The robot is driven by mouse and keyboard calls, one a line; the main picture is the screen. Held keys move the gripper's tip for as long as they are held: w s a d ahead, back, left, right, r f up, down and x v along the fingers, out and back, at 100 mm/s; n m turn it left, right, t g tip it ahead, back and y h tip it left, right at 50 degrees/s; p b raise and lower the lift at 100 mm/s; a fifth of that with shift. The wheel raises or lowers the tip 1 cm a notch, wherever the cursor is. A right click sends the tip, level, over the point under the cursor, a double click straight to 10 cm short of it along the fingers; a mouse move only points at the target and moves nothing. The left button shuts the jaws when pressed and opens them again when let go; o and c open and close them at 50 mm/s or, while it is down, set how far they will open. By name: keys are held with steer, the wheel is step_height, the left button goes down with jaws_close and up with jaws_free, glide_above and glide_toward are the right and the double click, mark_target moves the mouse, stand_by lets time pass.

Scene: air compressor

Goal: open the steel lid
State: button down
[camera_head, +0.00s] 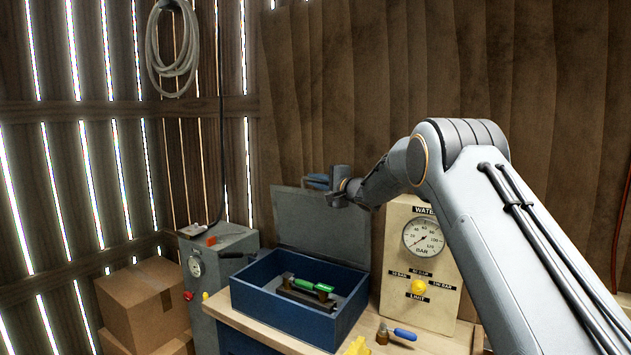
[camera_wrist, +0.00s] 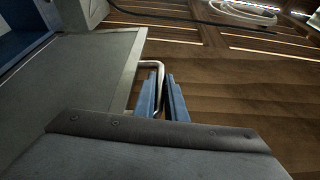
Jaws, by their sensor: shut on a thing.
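The steel lid (camera_head: 322,226) is a flat grey plate that stands raised, close to upright, at the back of the blue box (camera_head: 281,312). In the wrist view the lid (camera_wrist: 80,85) fills the left side, with a bent metal handle (camera_wrist: 151,64) at its edge. My gripper (camera_head: 316,181) is at the lid's upper edge. In the wrist view its blue fingers (camera_wrist: 163,95) are shut on the handle; the grip point is partly hidden between them.
The open box holds a green-handled tool (camera_head: 315,287) on a dark rack. A pale gauge panel (camera_head: 420,270) stands to the right. A screwdriver (camera_head: 403,334) lies on the wooden bench. A grey cabinet (camera_head: 221,262) and cardboard boxes (camera_head: 143,304) are at left. A plank wall rises behind.

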steer(key=c, duration=1.8)
jaws_free()
steer(key=shift+a, duration=0.15)
steer(key=shift+b+v, duration=1.4)
steer(key=shift+v, duration=2.55)
